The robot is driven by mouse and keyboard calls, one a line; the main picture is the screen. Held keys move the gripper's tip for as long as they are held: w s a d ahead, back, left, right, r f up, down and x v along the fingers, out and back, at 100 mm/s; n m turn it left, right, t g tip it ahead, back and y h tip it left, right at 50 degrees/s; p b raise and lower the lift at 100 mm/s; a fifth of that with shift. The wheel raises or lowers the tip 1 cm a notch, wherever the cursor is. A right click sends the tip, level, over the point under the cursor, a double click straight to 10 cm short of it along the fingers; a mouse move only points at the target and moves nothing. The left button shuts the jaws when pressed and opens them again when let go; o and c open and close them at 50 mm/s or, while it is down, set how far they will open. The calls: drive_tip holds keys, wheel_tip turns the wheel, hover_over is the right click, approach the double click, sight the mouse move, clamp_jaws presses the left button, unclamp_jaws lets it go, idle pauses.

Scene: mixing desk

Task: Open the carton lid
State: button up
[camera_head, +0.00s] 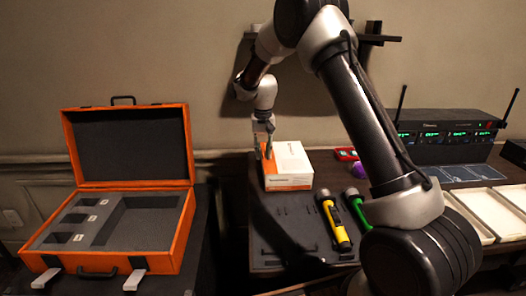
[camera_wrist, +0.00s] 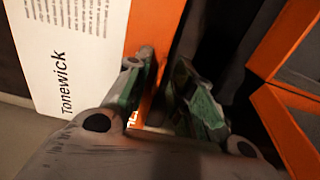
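The carton (camera_head: 288,160) is a white box with orange sides, standing on the dark desk. Its top looks closed. My gripper (camera_head: 264,146) points down at the carton's left edge in the head view. In the wrist view, the carton's white face (camera_wrist: 75,50) with the word Tonewick fills the upper left, beside an orange face. My gripper's two green-grey fingers (camera_wrist: 165,95) are apart there, with a narrow gap between them. One finger overlaps the carton's orange side; the other is over a dark area. Whether either touches the carton cannot be told.
An open orange case (camera_head: 160,258) with grey foam stands at the left; its orange edge (camera_wrist: 290,125) also shows in the wrist view. A yellow-black tool (camera_head: 335,222) lies in front of the carton. A receiver with antennas (camera_head: 446,130) and a white tray (camera_head: 492,212) are right.

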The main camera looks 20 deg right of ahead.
sight(280, 156)
clamp_jaws()
drive_tip(key=shift+r, duration=0.15)
drive_tip(key=shift+d+r+y, duration=0.2)
drive_tip(key=shift+r+y, duration=0.2)
drive_tip(key=shift+r, duration=0.05)
drive_tip(key=s+d+r+t+y, duration=0.2)
drive_tip(key=s+d+r+y, duration=0.1)
drive_tip(key=d+r+y, duration=0.8)
drive_tip(key=v, duration=0.4)
drive_tip(key=shift+w+d, duration=0.3)
drive_tip(key=shift+d, duration=0.2)
idle(0.3)
